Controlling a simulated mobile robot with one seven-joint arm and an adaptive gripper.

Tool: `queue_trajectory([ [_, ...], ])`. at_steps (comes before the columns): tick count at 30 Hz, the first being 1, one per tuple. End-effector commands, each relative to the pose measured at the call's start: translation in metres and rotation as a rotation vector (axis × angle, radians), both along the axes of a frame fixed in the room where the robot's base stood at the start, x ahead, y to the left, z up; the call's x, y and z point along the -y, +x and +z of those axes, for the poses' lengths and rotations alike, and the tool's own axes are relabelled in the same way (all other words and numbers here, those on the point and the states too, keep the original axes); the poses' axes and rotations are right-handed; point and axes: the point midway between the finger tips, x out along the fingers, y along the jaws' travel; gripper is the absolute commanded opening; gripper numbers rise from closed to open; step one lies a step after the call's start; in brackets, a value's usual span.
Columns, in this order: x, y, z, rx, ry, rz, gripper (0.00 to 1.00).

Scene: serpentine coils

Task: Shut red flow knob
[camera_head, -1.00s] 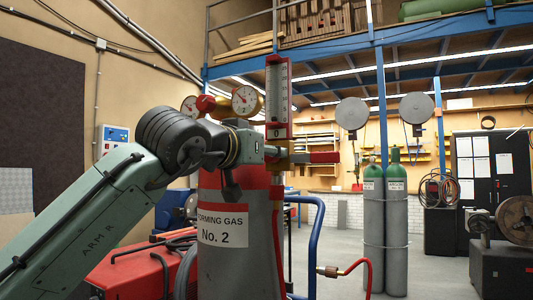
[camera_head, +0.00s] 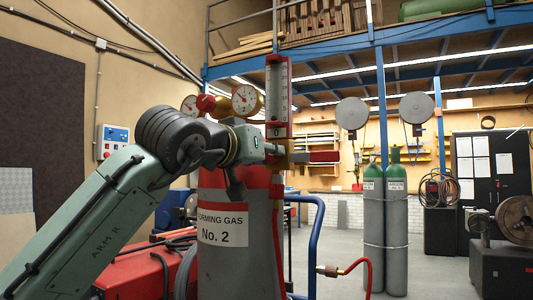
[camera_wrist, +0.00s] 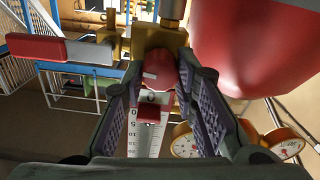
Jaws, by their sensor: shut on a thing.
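The red flow knob (camera_wrist: 161,68) sits on a brass valve block (camera_wrist: 158,36) and carries a small pale mark. In the wrist view the two ridged fingers of my gripper (camera_wrist: 160,82) stand on either side of the knob, shut on it. The flowmeter (camera_wrist: 146,135), with a numbered white scale in a red frame, lies beyond the knob. In the head view the flowmeter (camera_head: 278,92) stands upright above my gripper (camera_head: 274,148); there the knob is hidden by my gripper.
A red-handled lever (camera_head: 322,157) sticks out to the right of the valve; it also shows in the wrist view (camera_wrist: 36,47). Gauges (camera_head: 246,99) stand just left of the flowmeter. The gas cylinder (camera_head: 222,270) is below. A blue rail (camera_head: 315,240) and red hose (camera_head: 356,264) are at lower right.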

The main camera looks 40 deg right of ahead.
Motion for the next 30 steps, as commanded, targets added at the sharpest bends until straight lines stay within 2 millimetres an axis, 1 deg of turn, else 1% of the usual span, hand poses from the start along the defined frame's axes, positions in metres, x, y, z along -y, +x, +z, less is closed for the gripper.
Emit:
queue_trajectory([
  [30, 0.0003, 0.0014, -0.0029, -0.878, -0.361, -0.003, 0.00],
])
